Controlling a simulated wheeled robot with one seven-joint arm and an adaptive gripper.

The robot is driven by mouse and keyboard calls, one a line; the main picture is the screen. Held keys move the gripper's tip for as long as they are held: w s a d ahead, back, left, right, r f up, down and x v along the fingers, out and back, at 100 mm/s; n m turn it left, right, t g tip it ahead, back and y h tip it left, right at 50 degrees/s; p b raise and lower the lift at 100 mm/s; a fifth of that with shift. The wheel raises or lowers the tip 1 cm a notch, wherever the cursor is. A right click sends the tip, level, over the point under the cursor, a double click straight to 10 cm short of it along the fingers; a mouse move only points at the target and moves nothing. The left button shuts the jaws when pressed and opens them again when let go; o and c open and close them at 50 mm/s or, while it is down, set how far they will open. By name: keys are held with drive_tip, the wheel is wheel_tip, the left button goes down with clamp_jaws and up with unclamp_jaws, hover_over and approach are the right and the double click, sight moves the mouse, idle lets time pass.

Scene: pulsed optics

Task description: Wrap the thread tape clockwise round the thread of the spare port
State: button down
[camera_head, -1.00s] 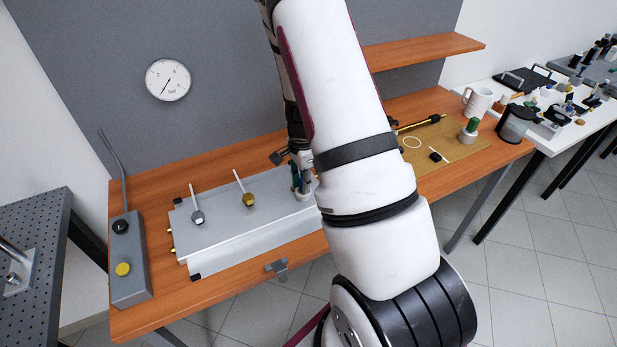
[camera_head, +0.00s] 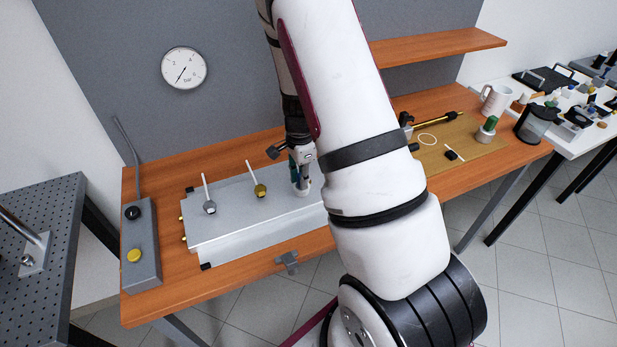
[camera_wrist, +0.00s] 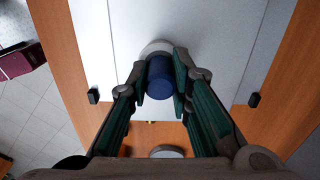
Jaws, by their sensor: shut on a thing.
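My gripper (camera_wrist: 160,75) is shut on a blue cylinder (camera_wrist: 161,80), its two green-padded fingers on either side of it. A pale round ring or base (camera_wrist: 157,47) shows just beyond the cylinder, over the grey metal panel. In the head view my gripper (camera_head: 299,172) points down at the right part of this panel (camera_head: 235,235), with a white round piece (camera_head: 302,191) at its tips. I cannot tell whether this piece is the tape or a port. My arm hides the panel's right end. No port thread is clear in either view.
Left on the panel stand a silver fitting (camera_head: 210,207) and a brass fitting (camera_head: 260,190), each with an upright white rod. A grey control box (camera_head: 140,245) stands far left. A tan mat (camera_head: 470,150), green-topped piece (camera_head: 488,127) and mug (camera_head: 496,99) are at right.

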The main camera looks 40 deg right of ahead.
drive_tip(key=shift+a, duration=0.1)
idle(0.4)
drive_tip(key=shift+w+a+b, duration=0.1)
drive_tip(key=shift+w+b, duration=0.85)
drive_tip(key=shift+w, duration=0.85)
wheel_tip(320, 180, up, 6)
drive_tip(key=p, duration=0.2)
drive_tip(key=shift+s, duration=0.1)
